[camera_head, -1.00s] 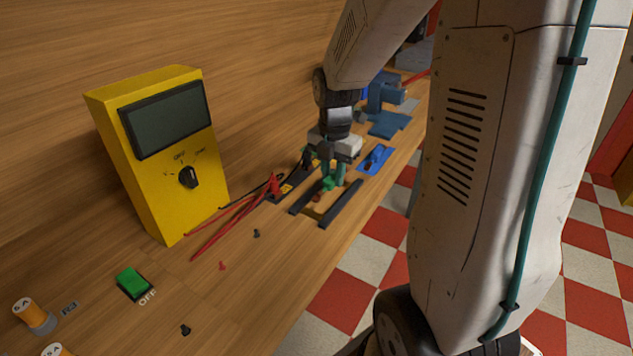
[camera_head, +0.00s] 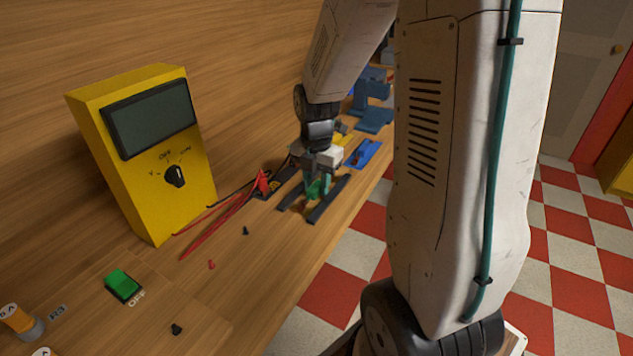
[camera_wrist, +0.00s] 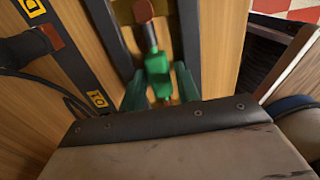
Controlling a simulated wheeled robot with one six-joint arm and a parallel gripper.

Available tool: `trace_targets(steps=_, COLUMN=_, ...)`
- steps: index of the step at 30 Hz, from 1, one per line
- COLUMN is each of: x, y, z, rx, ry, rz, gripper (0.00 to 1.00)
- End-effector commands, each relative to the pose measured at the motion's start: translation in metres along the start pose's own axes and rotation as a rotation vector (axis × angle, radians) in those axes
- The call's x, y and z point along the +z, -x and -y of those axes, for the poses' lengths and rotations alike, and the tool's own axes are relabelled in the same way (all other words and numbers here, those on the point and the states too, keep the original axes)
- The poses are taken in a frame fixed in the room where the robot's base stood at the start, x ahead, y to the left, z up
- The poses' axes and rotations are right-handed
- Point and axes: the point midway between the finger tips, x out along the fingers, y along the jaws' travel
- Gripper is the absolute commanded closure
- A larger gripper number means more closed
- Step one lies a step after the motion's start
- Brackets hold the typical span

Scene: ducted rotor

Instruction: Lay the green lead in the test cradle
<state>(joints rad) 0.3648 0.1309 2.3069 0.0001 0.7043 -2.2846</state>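The green lead (camera_head: 316,190) is a short bright green piece between the teal fingers of my gripper (camera_head: 318,184). In the wrist view the green lead (camera_wrist: 157,72) has a metal tip pointing away, and the fingers of my gripper (camera_wrist: 160,88) flank its body closely. Two parallel dark rails, which look like the test cradle (camera_head: 329,201), lie on the bench under my gripper. The rails also show in the wrist view (camera_wrist: 191,45), one on each side of the lead. A reddish-brown piece (camera_wrist: 143,10) is at the lead's far tip. I cannot tell whether the lead touches the cradle.
A dark strip with yellow labels (camera_wrist: 98,100) lies left of the cradle, with red and black probes (camera_head: 262,184) on it. A yellow meter (camera_head: 142,150) stands farther left. A blue tray (camera_head: 363,153) is beyond the cradle. The bench's front edge is close on the right.

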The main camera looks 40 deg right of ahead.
Motion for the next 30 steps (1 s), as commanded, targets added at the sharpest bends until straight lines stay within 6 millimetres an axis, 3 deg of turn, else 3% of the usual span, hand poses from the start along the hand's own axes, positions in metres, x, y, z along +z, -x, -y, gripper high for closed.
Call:
trace_targets(steps=5, x=0.001, y=0.014, z=-0.001, rx=0.003, ry=-0.001, rz=0.003, gripper=0.68)
trace_targets(steps=18, x=0.001, y=0.102, z=0.0, rx=0.003, ry=-0.001, rz=0.003, gripper=0.68)
trace_targets(steps=24, x=0.0, y=0.121, z=0.0, rx=0.002, ry=-0.005, rz=0.001, gripper=0.68)
trace_targets(steps=27, x=-0.009, y=0.129, z=0.003, rx=0.006, ry=-0.063, rz=0.004, gripper=0.68)
trace_targets(steps=30, x=-0.031, y=0.14, z=0.01, rx=0.015, ry=-0.213, rz=0.01, gripper=0.68)
